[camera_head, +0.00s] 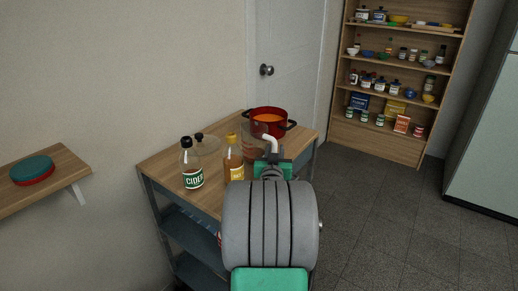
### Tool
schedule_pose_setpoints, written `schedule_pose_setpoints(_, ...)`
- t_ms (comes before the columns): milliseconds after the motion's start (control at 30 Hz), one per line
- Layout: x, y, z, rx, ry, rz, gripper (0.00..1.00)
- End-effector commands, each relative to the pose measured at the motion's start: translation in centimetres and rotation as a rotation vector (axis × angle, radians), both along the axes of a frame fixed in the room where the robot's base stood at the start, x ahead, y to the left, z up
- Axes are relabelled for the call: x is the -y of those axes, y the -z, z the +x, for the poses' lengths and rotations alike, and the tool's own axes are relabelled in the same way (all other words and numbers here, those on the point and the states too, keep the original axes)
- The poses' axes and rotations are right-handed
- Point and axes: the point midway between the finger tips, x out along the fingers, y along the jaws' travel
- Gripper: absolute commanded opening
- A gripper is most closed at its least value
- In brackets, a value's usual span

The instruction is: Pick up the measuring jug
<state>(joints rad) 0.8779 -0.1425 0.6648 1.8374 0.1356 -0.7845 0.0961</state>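A clear, faintly outlined vessel that looks like the measuring jug (250,150) stands on the wooden top of a cart, between an amber bottle and a red pot. Its right side is partly hidden by my gripper and a pale curved piece (269,141) at the gripper's front. I cannot tell whether that piece is the jug's handle or part of my gripper. My gripper (272,160) is over the right part of the cart top, close beside the jug. My own wrist hides most of its fingers, so touch and opening do not show.
A wall shelf (70,165) is at left, stocked shelves (385,140) at back right. The right floor is clear.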

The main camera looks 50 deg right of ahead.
Motion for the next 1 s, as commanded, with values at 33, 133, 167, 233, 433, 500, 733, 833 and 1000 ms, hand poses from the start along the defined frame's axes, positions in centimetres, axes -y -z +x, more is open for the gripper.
schedule_pose_setpoints(33, -0.02, -0.02, -0.02, 0.0, 0.0, 0.0, 0.27)
schedule_pose_setpoints(133, -0.04, -0.01, -0.01, 0.0, 0.0, 0.0, 0.24)
schedule_pose_setpoints(167, -0.05, 0.0, -0.02, 0.0, 0.0, 0.0, 0.21)
schedule_pose_setpoints(233, -0.06, 0.0, -0.03, 0.0, 0.0, 0.0, 0.15)
schedule_pose_setpoints(433, -0.07, 0.0, -0.02, 0.0, 0.0, 0.0, 0.0)
schedule_pose_setpoints(500, -0.07, 0.01, -0.02, 0.0, 0.0, 0.0, 0.0)
schedule_pose_setpoints(733, -0.08, 0.01, -0.03, 0.0, 0.0, 0.0, 0.0)
schedule_pose_setpoints(833, -0.08, 0.01, -0.03, 0.0, 0.0, 0.0, 0.0)
schedule_pose_setpoints(1000, -0.08, 0.01, -0.03, 0.0, 0.0, 0.0, 0.0)
